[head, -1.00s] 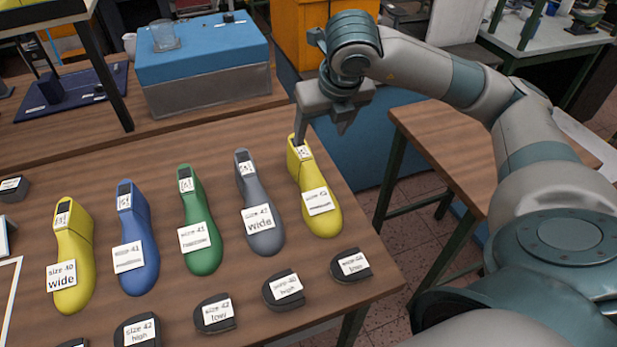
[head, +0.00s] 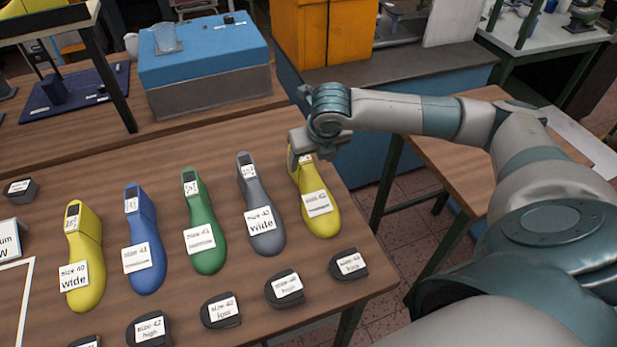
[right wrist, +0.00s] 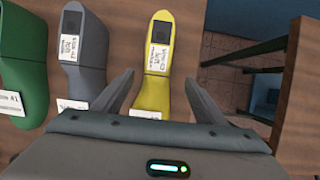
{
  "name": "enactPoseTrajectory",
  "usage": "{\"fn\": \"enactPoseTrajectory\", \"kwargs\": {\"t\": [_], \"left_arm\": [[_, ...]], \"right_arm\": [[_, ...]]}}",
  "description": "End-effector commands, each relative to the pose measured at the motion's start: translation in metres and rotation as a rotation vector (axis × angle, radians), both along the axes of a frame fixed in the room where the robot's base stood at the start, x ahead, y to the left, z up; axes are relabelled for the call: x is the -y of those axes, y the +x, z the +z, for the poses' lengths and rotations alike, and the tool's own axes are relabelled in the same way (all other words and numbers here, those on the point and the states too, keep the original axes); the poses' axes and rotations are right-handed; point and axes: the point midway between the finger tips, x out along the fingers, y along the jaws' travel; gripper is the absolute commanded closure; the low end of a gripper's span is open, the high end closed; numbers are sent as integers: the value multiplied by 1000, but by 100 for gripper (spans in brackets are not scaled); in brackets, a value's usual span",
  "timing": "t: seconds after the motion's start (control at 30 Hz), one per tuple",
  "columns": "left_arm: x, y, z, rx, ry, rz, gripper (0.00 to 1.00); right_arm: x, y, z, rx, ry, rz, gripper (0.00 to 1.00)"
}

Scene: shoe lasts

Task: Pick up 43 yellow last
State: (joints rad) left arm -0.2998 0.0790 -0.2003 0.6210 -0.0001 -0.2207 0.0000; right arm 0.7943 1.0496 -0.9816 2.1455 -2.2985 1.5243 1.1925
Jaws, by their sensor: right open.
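The yellow last (head: 318,205) at the right end of the row lies on the wooden table; its label is too blurred to read surely in the head view. It also shows in the right wrist view (right wrist: 153,92), where its small label seems to read size 43. My right gripper (head: 303,155) is at the heel end of this last and hides part of it. In the right wrist view the open fingers (right wrist: 155,95) stand on either side of the yellow last, with gaps and nothing gripped. My left gripper is not in view.
A grey last (head: 260,205) lies close to the left, then a green last (head: 204,225), a blue last (head: 141,240) and another yellow last (head: 85,260) labelled size 40 wide. Dark labelled pieces (head: 285,288) lie in front. The table's right edge is near.

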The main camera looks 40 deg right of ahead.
Motion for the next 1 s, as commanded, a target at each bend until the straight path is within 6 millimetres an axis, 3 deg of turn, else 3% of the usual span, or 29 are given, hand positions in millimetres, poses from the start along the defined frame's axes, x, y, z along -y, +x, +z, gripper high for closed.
{"fn": "enactPoseTrajectory", "kwargs": {"t": [0.47,0.7,1.0], "left_arm": [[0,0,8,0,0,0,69],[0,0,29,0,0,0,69],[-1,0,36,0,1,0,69]], "right_arm": [[-1,3,-4,-3,1,0,35],[-3,15,-23,-4,0,0,35],[-1,24,-47,-1,0,0,35]]}}
